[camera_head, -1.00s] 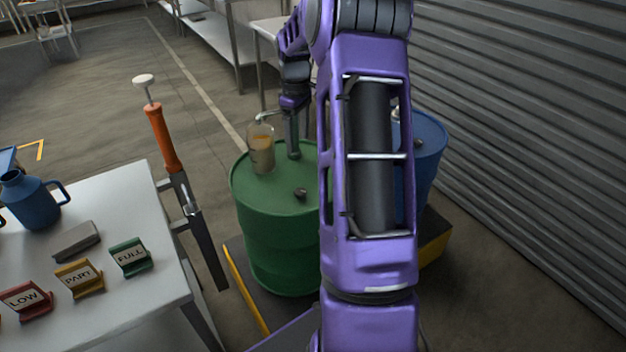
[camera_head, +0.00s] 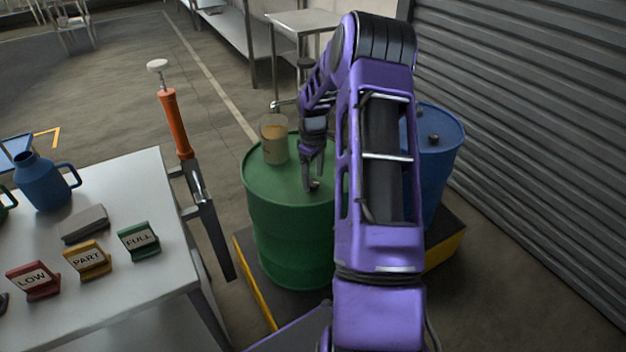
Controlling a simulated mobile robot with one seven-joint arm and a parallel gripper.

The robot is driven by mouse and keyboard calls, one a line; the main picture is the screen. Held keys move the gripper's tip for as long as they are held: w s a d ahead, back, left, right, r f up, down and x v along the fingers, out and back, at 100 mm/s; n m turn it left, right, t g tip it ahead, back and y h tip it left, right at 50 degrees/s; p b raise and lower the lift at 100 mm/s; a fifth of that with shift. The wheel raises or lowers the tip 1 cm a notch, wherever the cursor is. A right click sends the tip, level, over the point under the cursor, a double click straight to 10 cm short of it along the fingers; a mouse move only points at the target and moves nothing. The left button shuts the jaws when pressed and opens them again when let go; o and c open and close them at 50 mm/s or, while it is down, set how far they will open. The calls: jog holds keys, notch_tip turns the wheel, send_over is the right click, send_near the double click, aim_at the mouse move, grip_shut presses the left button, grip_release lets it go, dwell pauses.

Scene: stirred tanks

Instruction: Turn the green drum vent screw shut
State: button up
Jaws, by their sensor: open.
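The green drum (camera_head: 290,232) stands on a dark platform in the middle of the view. Its small dark vent screw (camera_head: 315,184) sits on the drum top near the front. My gripper (camera_head: 312,186) points down at the vent screw with its fingers open, one on the left and one on the right of it. I cannot tell whether the fingers touch the screw. My purple arm covers the right side of the drum.
A cup with amber content (camera_head: 274,144) stands at the back of the drum top, close to my gripper. A blue drum (camera_head: 440,150) stands behind my arm at right. A white table (camera_head: 130,190) with signs and a blue jug (camera_head: 42,184) is at left. An orange-handled tool (camera_head: 175,125) stands between.

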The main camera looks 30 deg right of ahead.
jog(key=shift+f, duration=0.5)
grip_shut()
jog(key=m, duration=0.4)
jog(key=shift+m, duration=2.4)
